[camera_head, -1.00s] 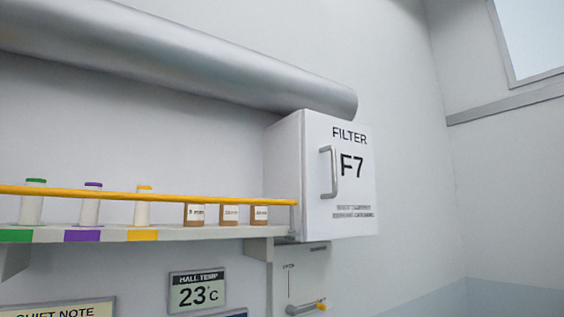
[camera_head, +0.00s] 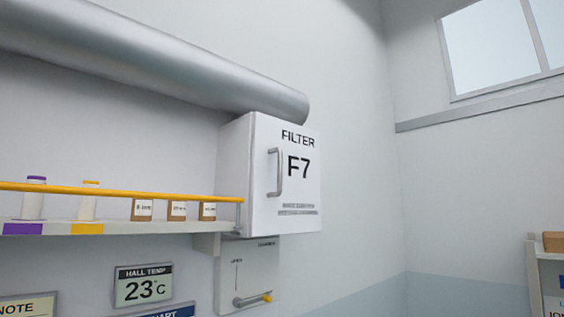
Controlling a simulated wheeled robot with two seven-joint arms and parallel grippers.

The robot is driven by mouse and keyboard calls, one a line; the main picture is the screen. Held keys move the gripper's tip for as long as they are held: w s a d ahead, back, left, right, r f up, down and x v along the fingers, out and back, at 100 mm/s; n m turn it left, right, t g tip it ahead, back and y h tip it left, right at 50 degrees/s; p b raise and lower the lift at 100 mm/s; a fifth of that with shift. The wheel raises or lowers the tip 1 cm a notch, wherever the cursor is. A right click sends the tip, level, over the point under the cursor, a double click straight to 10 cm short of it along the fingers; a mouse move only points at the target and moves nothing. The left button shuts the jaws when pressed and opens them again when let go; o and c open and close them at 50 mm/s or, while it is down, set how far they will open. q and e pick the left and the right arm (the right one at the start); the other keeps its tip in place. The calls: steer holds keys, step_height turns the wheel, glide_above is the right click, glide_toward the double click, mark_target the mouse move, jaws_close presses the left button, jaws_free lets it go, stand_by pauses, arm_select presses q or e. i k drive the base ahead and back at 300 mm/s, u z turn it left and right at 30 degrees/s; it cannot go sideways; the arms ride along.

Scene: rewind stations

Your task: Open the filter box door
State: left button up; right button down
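The filter box (camera_head: 235,180) is a white wall box marked "FILTER F7", in the middle of the head view. Its door (camera_head: 300,195) faces me and looks shut. A grey vertical bar handle (camera_head: 277,173) is on the door's left side. Neither of my grippers shows in the view, and nothing touches the handle.
A thick grey pipe (camera_head: 150,60) runs above the box. A shelf (camera_head: 150,227) with a yellow rail (camera_head: 120,191), bottles and small brown boxes stands to the left. Below the box is a panel with a yellow-tipped lever (camera_head: 252,299). A shelving unit (camera_head: 537,275) stands at far right.

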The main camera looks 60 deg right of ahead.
mark_target(286, 197)
steer(key=z, duration=0.05)
steer(key=k, duration=0.95)
steer(key=z, duration=1.75)
steer(key=i, duration=0.5)
steer(key=u, duration=0.05)
